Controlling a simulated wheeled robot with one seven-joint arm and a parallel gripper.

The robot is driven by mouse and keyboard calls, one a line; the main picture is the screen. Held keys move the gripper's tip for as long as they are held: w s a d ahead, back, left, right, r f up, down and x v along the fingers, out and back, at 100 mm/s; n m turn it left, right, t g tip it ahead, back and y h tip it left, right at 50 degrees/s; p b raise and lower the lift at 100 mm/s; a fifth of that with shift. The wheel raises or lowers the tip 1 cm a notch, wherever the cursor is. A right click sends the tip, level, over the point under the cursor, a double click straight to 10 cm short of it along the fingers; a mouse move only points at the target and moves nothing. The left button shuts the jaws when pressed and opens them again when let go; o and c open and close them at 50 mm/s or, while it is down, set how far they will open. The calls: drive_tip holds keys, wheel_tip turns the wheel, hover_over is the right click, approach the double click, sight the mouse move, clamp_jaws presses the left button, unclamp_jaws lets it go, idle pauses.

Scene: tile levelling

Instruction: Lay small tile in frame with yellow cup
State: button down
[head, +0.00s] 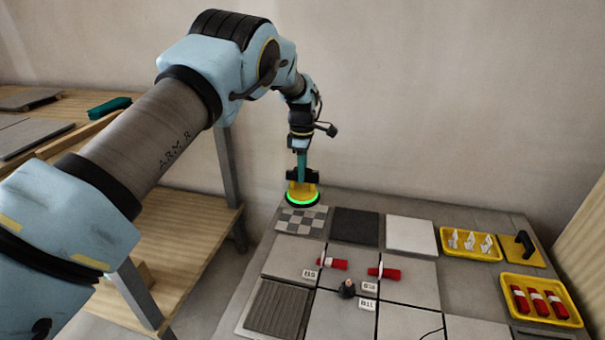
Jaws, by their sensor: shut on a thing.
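My gripper (302,176) is at the far left of the work table, shut on the yellow cup (301,190). The cup points down and has a dark base with a lit green ring. It is just behind a small grey-and-white checkered tile (301,221); I cannot tell whether it touches anything below. A dark tile (355,227) and a pale tile (410,235) lie to the right in the same row. A dark ribbed square (277,307) with a pale border lies front left. I cannot tell which piece is the frame.
Large grey tiles (406,283) carry red-and-white pieces (333,264), small number tags and a dark knob (347,288). A wooden shelf (185,235) stands left; the wall is close behind.

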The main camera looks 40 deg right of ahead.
drive_tip(key=shift+r+p, duration=0.3)
drive_tip(key=shift+r, duration=0.45)
drive_tip(key=shift+s, duration=0.1)
